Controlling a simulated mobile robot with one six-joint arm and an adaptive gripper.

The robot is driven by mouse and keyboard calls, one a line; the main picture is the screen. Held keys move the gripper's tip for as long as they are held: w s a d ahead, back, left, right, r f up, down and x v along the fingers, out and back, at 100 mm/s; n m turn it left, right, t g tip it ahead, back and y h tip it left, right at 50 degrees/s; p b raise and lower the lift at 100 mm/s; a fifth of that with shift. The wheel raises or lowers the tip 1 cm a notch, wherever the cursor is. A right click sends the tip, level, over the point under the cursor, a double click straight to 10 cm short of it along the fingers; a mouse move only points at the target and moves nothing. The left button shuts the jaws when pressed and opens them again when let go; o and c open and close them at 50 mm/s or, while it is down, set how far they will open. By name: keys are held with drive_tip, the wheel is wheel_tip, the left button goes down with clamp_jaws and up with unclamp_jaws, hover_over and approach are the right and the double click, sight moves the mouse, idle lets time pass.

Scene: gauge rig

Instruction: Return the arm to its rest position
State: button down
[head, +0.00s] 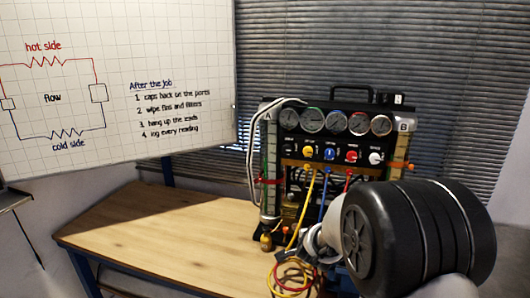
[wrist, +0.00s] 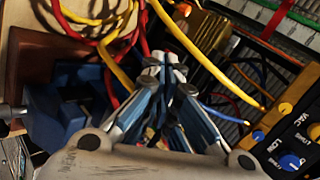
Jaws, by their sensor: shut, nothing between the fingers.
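My arm (head: 420,235) reaches in from the lower right in the head view, its large black joint in front of the right part of the bench. The gripper's fingers are not clear there, hidden by or beside the wrist. In the wrist view my gripper (wrist: 166,68) is shut, its blue and white fingers together and nothing between them. The fingertips lie close to the yellow and red hoses in the picture; I cannot tell whether they touch. The gauge rig (head: 330,152) stands upright behind the arm, and its panel edge with knobs (wrist: 285,125) shows at the right in the wrist view.
Yellow, blue and red hoses (head: 322,208) hang from the rig and coil on the wooden bench (head: 160,225). A blue block-like fixture (wrist: 75,105) is left of the fingers in the wrist view. The bench's left part is clear. A whiteboard (head: 120,60) hangs at the upper left.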

drive_tip(key=s+a+r+n+g+y, duration=0.1)
drive_tip(key=s+a+r+n, duration=0.1)
drive_tip(key=s+r+n, duration=0.6)
drive_tip(key=s+a+r+n+g+y, duration=0.15)
drive_tip(key=s+r, duration=0.35)
drive_tip(key=s, duration=0.6)
drive_tip(key=s+d+n+g, duration=0.1)
drive_tip(key=s+n, duration=0.3)
drive_tip(key=s, duration=0.7)
drive_tip(key=s+d+n+g+h, duration=0.1)
drive_tip(key=s+n, duration=0.3)
drive_tip(key=s, duration=0.7)
drive_tip(key=shift+s+d+f+g, duration=0.3)
drive_tip(key=shift+d+f+g, duration=0.05)
drive_tip(key=shift+d, duration=0.35)
